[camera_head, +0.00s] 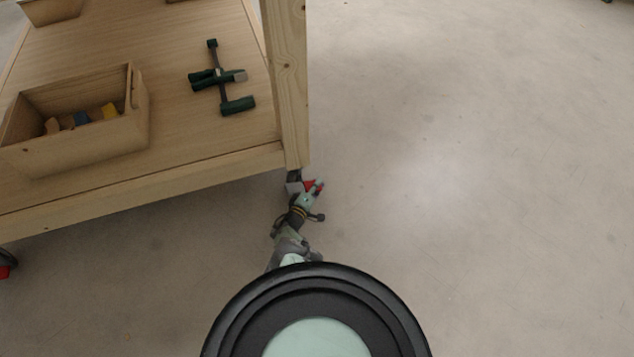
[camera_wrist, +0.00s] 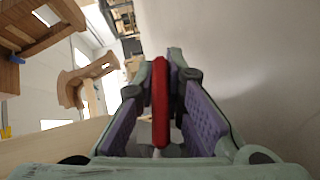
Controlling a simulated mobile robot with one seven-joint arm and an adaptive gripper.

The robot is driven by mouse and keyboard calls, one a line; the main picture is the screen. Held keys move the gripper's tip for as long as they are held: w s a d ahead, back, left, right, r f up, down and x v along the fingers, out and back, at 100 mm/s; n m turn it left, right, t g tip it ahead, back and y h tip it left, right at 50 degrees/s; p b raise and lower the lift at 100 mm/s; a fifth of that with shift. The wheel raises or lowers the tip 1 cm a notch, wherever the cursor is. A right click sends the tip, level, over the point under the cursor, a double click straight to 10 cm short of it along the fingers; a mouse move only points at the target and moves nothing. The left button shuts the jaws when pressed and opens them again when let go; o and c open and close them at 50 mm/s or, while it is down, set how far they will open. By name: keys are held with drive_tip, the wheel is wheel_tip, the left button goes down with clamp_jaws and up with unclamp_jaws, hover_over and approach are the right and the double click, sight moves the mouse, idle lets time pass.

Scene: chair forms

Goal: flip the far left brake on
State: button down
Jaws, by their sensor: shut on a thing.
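A red brake lever (camera_head: 310,185) shows at the foot of the wooden cart's near right leg, by a caster that is mostly hidden. My gripper (camera_head: 313,188) is low beside this caster, just above the floor. In the wrist view the red lever (camera_wrist: 161,105) stands between the two purple-padded fingers of my gripper (camera_wrist: 162,82), which are closed around it. Whether the brake is on or off cannot be told. A second red brake (camera_head: 4,271) shows on a dark caster at the left picture edge.
The wooden cart (camera_head: 235,165) fills the upper left, with an upright post (camera_head: 285,80) at its corner. The floor to the right is clear.

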drive_tip(key=c, duration=1.7)
unclamp_jaws()
drive_tip(key=shift+b, duration=0.4)
